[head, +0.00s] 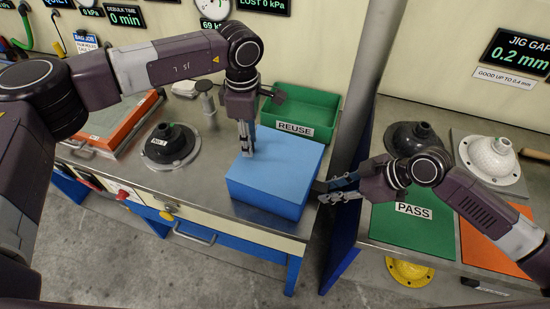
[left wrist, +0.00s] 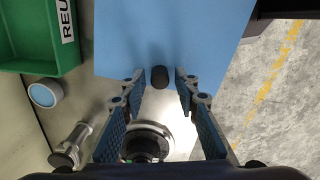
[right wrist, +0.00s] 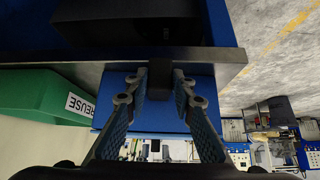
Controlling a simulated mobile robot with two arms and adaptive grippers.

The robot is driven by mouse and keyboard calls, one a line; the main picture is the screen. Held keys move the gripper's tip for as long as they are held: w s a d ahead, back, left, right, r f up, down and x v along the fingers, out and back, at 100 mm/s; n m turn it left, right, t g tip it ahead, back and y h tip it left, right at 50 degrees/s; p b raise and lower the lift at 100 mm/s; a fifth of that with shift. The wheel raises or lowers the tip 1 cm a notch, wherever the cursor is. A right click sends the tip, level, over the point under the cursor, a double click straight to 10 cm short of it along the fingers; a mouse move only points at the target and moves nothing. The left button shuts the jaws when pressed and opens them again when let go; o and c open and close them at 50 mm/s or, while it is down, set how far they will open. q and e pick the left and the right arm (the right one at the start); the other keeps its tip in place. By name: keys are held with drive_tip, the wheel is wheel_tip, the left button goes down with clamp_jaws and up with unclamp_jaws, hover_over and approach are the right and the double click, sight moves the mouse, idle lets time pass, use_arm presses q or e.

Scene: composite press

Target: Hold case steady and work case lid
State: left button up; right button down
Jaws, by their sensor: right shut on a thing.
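A blue case (head: 268,185) sits on the metal bench near its right end, and its lid (head: 290,155) looks shut. My left gripper (head: 247,152) points down over the lid. In the left wrist view its fingers (left wrist: 160,84) are apart on either side of a dark knob (left wrist: 160,77) against the blue lid; I see a gap on both sides. My right gripper (head: 335,188) is at the case's right side, by the bench edge. In the right wrist view its fingers (right wrist: 158,82) close around a dark tab (right wrist: 160,80) in front of the blue case side (right wrist: 195,90).
A green REUSE bin (head: 310,104) stands behind the case. A black flanged part (head: 172,146) is to its left. A grey post (head: 362,100) rises between the benches. The right bench has a green PASS mat (head: 400,230) and a white flanged part (head: 495,155).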

use_arm(q)
clamp_jaws()
drive_tip(key=w+a, duration=0.3)
drive_tip(key=a, duration=0.4)
drive_tip(key=w+a, duration=0.3)
drive_tip(key=a, duration=0.5)
drive_tip(key=shift+w+a, duration=0.25)
drive_tip(key=shift+a, duration=0.05)
idle(1.7)
drive_tip(key=shift+w+a, duration=0.15)
drive_tip(key=shift+a, duration=0.2)
idle(0.5)
drive_tip(key=shift+o, duration=1.1)
unclamp_jaws()
drive_tip(key=shift+d, duration=0.1)
wheel_tip(320, 180, up, 12)
